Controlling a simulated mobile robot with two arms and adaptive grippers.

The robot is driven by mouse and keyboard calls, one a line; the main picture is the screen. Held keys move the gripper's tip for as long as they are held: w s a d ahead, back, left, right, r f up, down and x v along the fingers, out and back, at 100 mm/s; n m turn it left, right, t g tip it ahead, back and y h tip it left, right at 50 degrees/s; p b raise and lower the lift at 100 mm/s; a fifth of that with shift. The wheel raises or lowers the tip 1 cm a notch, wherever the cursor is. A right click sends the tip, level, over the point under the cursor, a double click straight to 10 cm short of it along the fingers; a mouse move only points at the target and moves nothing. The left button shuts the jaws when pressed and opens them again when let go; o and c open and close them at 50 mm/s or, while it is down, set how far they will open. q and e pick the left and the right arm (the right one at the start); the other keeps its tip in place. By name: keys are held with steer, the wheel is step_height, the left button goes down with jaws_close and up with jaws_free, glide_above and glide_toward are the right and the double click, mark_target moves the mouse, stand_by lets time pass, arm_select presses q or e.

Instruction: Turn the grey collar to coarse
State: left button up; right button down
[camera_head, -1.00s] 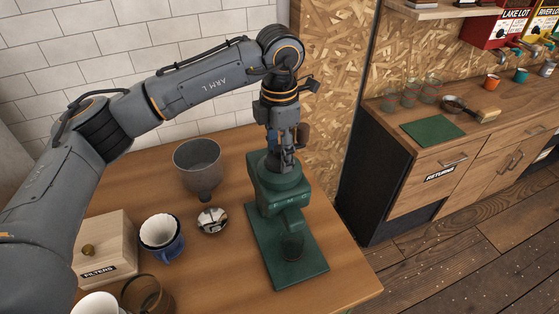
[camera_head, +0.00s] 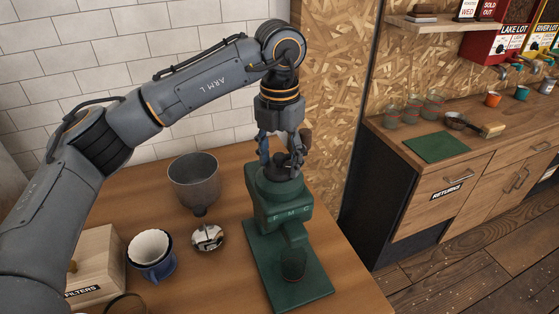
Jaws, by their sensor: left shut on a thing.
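The green grinder (camera_head: 278,206) stands upright on its green base plate (camera_head: 262,257), with the pale letters F, M and C on its front. The dark grey collar (camera_head: 284,171) sits on top of the grinder, partly hidden by my fingers. My left gripper (camera_head: 282,160) comes down from above and is shut on the collar, one finger on each side. The pointer of the collar is too small to read against the letters. My right gripper is not in view.
A grey hopper (camera_head: 194,181), a small shiny bowl (camera_head: 207,237), a blue cup with a white liner (camera_head: 151,250) and a wooden filters box (camera_head: 97,262) stand left of the grinder. A counter with a green mat (camera_head: 436,147) is at right.

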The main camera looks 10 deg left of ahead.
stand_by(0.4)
arm_select(q)
steer(key=o, duration=1.2)
step_height(320, 180, up, 12)
